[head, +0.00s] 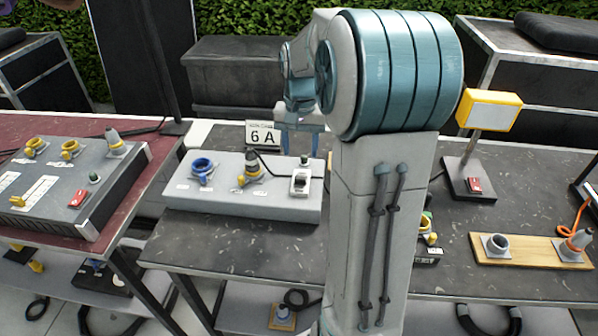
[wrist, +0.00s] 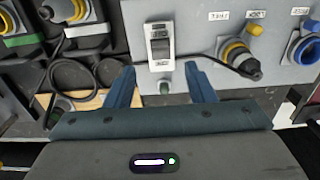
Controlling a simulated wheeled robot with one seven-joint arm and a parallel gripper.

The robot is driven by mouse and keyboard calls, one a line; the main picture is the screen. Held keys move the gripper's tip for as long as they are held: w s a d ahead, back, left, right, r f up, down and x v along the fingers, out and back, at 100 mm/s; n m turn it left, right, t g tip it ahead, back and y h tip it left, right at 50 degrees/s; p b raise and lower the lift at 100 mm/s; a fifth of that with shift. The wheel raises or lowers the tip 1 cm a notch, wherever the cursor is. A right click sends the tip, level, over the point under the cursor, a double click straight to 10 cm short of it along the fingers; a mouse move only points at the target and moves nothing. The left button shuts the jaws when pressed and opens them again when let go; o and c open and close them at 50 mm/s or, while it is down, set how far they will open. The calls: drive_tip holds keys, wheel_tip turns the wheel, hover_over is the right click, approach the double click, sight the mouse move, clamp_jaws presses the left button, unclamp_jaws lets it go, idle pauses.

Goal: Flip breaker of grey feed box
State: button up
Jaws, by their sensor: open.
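The grey feed box (head: 225,201) lies on the dark middle table, with a blue socket, a yellow socket holding a plug, and a breaker (head: 300,182) at its right end. In the wrist view the breaker (wrist: 160,44) is a white plate with a grey rocker, and a small green button sits below it. Which way the rocker is set is hard to tell. My gripper (head: 300,152) points down over the box's right end. In the wrist view my gripper (wrist: 160,72) is open and empty, its two blue fingers on either side below the breaker.
A "6 A" sign (head: 262,135) stands behind the box. Another box (head: 75,190) with a red switch is on the red table at left. A yellow lamp (head: 490,108) and a wooden board with sockets (head: 525,262) are at right. A black cable loops beside the breaker.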

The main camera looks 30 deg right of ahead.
sight(300, 180)
wheel_tip(300, 180, down, 9)
drive_tip(key=shift+r, duration=0.1)
idle(0.3)
drive_tip(key=c, duration=1)
